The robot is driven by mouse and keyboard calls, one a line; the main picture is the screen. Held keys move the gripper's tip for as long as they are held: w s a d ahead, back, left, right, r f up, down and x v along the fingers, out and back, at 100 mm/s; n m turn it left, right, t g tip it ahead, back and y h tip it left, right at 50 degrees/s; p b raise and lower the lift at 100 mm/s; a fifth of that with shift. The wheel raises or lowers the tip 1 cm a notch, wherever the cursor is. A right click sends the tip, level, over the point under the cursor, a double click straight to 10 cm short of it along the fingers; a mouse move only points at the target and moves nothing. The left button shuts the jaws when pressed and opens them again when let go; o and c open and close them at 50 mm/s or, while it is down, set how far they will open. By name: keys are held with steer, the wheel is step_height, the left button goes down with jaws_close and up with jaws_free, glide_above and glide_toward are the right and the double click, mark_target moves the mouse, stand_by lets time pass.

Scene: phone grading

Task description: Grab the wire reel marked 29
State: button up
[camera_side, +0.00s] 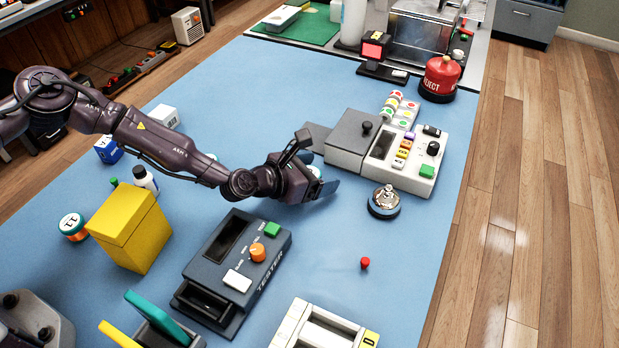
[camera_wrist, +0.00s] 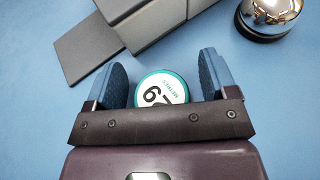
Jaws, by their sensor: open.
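A wire reel (camera_wrist: 162,88) with a teal rim and white label sits between my open fingers in the wrist view. Its number is upside down and partly hidden by my gripper's palm bar; the visible digits look like an inverted 29. My gripper (camera_wrist: 163,75) is open, with one blue finger on each side of the reel and a gap on both sides. In the side view my gripper (camera_side: 322,186) is low over the blue mat, left of the bell, and mostly hides this reel. Another reel (camera_side: 73,226), with an orange rim, stands at the left, marked 11.
A grey box (camera_side: 352,140) with a flat grey plate stands just beyond my gripper. A chrome bell (camera_side: 384,201) is to its right. A tester (camera_side: 232,265) and yellow box (camera_side: 130,230) are nearer the camera. The mat between tester and bell is mostly clear.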

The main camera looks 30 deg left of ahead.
steer(key=c, duration=1)
